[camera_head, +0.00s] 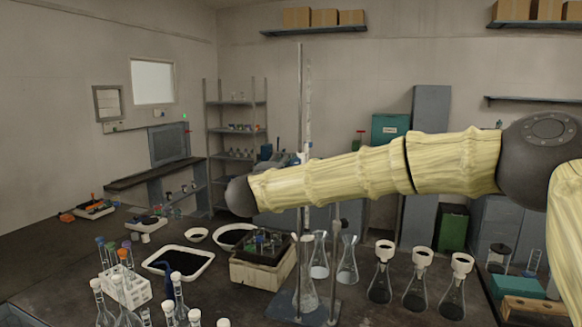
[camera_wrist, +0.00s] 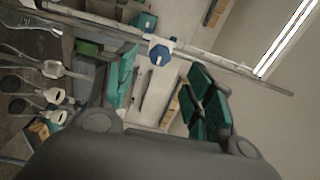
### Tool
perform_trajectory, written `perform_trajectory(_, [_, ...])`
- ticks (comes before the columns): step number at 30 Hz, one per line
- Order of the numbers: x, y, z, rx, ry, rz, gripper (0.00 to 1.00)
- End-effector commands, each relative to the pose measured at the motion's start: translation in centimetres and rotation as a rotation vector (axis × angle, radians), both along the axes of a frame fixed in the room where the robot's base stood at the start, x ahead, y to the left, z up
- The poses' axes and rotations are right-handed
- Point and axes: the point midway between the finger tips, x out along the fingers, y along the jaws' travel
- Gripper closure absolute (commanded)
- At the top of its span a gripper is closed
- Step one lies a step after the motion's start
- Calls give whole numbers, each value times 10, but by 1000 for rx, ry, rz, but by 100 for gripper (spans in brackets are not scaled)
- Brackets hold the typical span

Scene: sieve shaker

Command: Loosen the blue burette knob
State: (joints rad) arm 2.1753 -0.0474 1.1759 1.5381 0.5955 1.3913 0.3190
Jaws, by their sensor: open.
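The blue burette knob (camera_wrist: 158,53) shows in the wrist view with its round face toward the camera, on the long clear burette (camera_wrist: 225,70) that crosses the picture at a slant. My gripper (camera_wrist: 161,67) is open, with one teal-padded finger on each side of the knob's line. The fingers look apart from the knob; how far it lies beyond the tips I cannot tell. In the head view the burette (camera_head: 307,95) stands upright at a metal stand (camera_head: 300,75). My arm crosses in front of its lower part, and the gripper cannot be made out there.
Erlenmeyer flasks with white collars (camera_head: 422,282) stand right of the stand base (camera_head: 300,308). More flasks stand close to the stand. A test tube rack (camera_head: 128,290), a white tray (camera_head: 178,275) and a wooden box (camera_head: 262,272) lie to the left. The bench's left part has bare room.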

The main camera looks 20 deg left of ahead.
Motion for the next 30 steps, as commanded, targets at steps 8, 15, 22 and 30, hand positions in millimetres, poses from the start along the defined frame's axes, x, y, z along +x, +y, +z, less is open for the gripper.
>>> perform_trajectory(8, [-38, 1, 0, 0, 0, 1, 47])
perform_trajectory(15, [-46, 1, 0, 0, 1, 0, 47])
perform_trajectory(22, [-46, 1, 0, 0, 1, -1, 47])
perform_trajectory(30, [-46, 0, 0, 0, 1, -2, 47])
